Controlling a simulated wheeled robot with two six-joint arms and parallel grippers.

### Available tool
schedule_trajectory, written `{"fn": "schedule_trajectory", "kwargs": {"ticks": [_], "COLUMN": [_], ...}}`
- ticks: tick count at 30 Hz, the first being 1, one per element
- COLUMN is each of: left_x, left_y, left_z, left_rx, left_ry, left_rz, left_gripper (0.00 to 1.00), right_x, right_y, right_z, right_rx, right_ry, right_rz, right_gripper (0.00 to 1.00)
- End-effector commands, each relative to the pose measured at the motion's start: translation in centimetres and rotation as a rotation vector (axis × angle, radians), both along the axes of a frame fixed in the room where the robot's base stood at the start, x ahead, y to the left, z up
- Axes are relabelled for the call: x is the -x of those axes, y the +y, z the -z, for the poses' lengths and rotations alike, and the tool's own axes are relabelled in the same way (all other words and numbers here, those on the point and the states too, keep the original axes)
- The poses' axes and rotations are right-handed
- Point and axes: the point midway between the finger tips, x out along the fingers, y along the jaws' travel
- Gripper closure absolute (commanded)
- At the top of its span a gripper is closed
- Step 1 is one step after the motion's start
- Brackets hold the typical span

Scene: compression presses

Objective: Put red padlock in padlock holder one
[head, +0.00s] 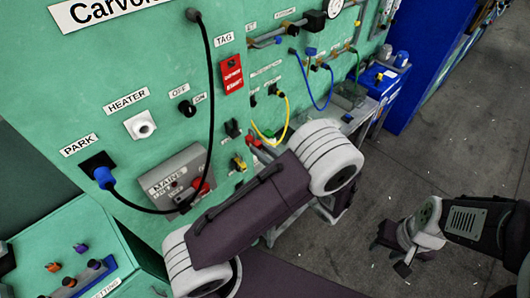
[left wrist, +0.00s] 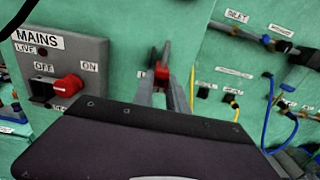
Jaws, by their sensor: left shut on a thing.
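The red padlock (left wrist: 162,75) is small and red in the left wrist view. It sits between the fingers of my left gripper (left wrist: 165,88), which is shut on it in front of the green panel. The fingers partly cover the padlock. In the head view my left arm crosses the middle, and I cannot clearly make out its gripper there. My right gripper (head: 396,254) is low on the right in the head view, over the grey floor and away from the panel. Its finger gap is unclear. I cannot tell which fitting is padlock holder one.
The grey MAINS box (left wrist: 62,70) with a red switch (left wrist: 68,88) is left of my left gripper. A yellow cable (left wrist: 236,107) and a blue cable (left wrist: 268,115) are to its right. A red tag (head: 232,74) hangs on the panel. The floor (head: 430,130) at right is clear.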

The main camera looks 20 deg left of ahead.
Motion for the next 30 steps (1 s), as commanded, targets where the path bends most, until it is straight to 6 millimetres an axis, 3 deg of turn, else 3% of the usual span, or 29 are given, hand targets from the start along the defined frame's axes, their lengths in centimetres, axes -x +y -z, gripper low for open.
{"fn": "schedule_trajectory", "kwargs": {"ticks": [12,30], "left_x": [-1.5,-1.6], "left_y": [3.8,4.1], "left_z": [0.0,0.0], "left_rx": [-0.001,-0.001], "left_ry": [0.001,0.001], "left_rz": [-0.001,0.000], "left_gripper": [1.00,1.00], "right_x": [0.0,0.0], "right_y": [0.0,0.0], "right_z": [-0.4,-0.4], "right_rx": [0.000,0.000], "right_ry": [0.000,0.000], "right_rz": [0.000,0.000], "right_gripper": [0.62,0.62]}}
